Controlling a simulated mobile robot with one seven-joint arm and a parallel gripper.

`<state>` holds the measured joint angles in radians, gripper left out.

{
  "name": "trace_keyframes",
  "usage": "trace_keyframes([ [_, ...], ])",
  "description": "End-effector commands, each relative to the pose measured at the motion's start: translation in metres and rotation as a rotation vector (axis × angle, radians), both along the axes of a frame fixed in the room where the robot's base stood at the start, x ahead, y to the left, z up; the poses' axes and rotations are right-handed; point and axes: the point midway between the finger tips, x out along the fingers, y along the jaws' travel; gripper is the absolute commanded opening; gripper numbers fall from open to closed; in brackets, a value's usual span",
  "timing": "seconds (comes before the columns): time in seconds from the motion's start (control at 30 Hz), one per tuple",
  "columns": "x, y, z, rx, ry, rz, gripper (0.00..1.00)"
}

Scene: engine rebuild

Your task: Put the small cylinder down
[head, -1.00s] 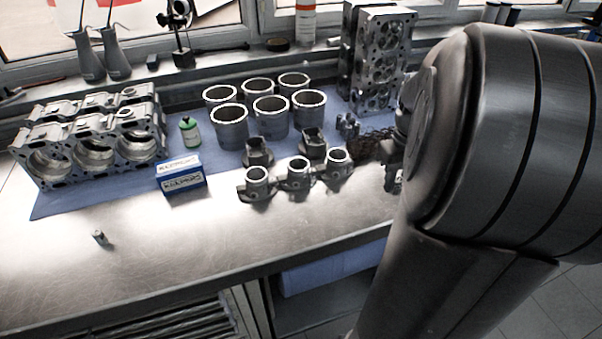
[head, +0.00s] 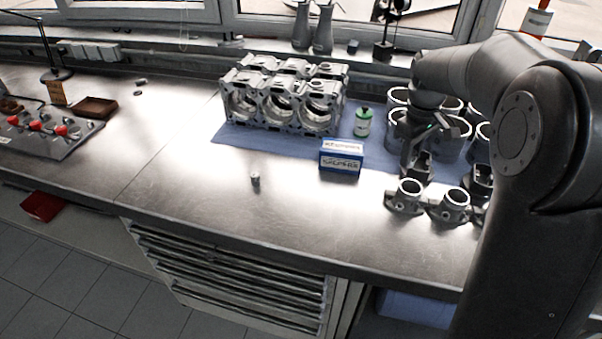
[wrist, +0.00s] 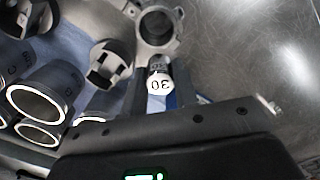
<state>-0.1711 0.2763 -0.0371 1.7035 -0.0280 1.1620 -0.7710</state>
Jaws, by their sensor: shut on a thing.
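In the wrist view, a small cylinder (wrist: 159,83) with a white end marked "30" sits between the two fingers of my gripper (wrist: 160,92), which is shut on it. In the head view, my gripper (head: 408,158) hangs over the bench by the large cylinder liners, right of the blue-and-white box (head: 341,157). The held cylinder cannot be made out there. Another small metal cylinder (head: 255,179) stands alone on the bare steel bench (head: 190,170), left of the box and apart from my gripper.
An engine block (head: 283,100) and a green-capped bottle (head: 362,122) stand on the blue mat (head: 240,138). Ringed metal parts (head: 407,197) stand below my gripper, near the front edge. The bench's left middle is clear. A red-knobbed device (head: 45,132) lies far left.

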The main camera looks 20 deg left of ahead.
Motion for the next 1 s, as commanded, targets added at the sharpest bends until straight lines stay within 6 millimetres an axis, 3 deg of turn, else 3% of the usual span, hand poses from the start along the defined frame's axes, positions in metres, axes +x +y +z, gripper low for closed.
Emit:
trace_keyframes([
  [0.03, 0.005, 0.030, -0.001, 0.000, 0.002, 0.063, 0.00],
  [0.27, 0.006, 0.155, -0.004, 0.006, 0.005, 0.325, 0.00],
  [0.4, -0.007, 0.231, -0.006, 0.013, 0.008, 0.480, 0.00],
  [0.6, -0.039, 0.323, -0.011, 0.023, 0.014, 0.670, 0.00],
  [0.8, -0.065, 0.374, -0.014, 0.029, 0.018, 0.779, 0.00],
  [1.0, -0.077, 0.400, -0.022, 0.031, 0.021, 0.813, 0.00],
])
